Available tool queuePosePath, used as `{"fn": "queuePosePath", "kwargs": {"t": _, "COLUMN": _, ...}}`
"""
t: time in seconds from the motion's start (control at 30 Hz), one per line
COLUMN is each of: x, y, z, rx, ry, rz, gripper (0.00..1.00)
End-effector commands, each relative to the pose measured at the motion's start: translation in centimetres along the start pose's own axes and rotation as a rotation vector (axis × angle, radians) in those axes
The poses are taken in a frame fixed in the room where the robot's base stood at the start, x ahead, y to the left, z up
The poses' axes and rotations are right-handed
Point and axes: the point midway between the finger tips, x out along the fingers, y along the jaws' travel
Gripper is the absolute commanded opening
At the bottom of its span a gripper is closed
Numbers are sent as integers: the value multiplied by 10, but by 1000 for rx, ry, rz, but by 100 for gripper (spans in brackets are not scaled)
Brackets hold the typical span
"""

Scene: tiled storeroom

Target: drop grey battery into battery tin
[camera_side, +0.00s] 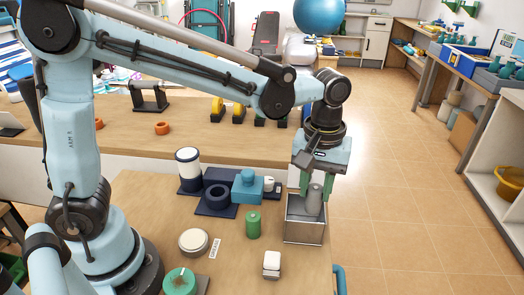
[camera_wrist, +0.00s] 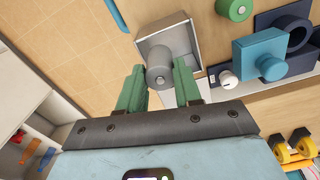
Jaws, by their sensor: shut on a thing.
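The grey battery (camera_side: 314,202) is upright between the green fingers of my gripper (camera_side: 317,186), which is shut on it. In the wrist view the battery (camera_wrist: 159,68) shows between the two fingertips (camera_wrist: 160,84). The battery tin (camera_side: 303,234) is a square, open metal box near the table's right edge. The battery's lower end lines up with the tin's opening in both views; I cannot tell whether it is just above the rim or slightly inside. In the wrist view the tin's rim (camera_wrist: 143,44) lies around and beyond the battery.
A white-topped cube (camera_side: 272,264) stands in front. A round white-topped disc (camera_side: 193,241) lies farther left.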

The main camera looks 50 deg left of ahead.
Motion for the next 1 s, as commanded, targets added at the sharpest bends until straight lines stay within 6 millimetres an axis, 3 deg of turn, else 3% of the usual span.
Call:
{"fn": "queuePosePath", "kwargs": {"t": 0.23, "x": 21, "y": 0, "z": 0, "rx": 0, "ry": 0, "rz": 0, "gripper": 0}}
{"fn": "queuePosePath", "kwargs": {"t": 0.6, "x": 26, "y": 0, "z": 0, "rx": 0, "ry": 0, "rz": 0, "gripper": 0}}
{"fn": "queuePosePath", "kwargs": {"t": 0.63, "x": 26, "y": 0, "z": 0, "rx": 0, "ry": 0, "rz": 0, "gripper": 35}}
{"fn": "queuePosePath", "kwargs": {"t": 0.7, "x": 26, "y": 0, "z": 0, "rx": 0, "ry": 0, "rz": 0, "gripper": 46}}
{"fn": "queuePosePath", "kwargs": {"t": 0.83, "x": 26, "y": 0, "z": 0, "rx": 0, "ry": 0, "rz": 0, "gripper": 64}}
{"fn": "queuePosePath", "kwargs": {"t": 1.0, "x": 26, "y": 0, "z": 0, "rx": 0, "ry": 0, "rz": 0, "gripper": 64}}
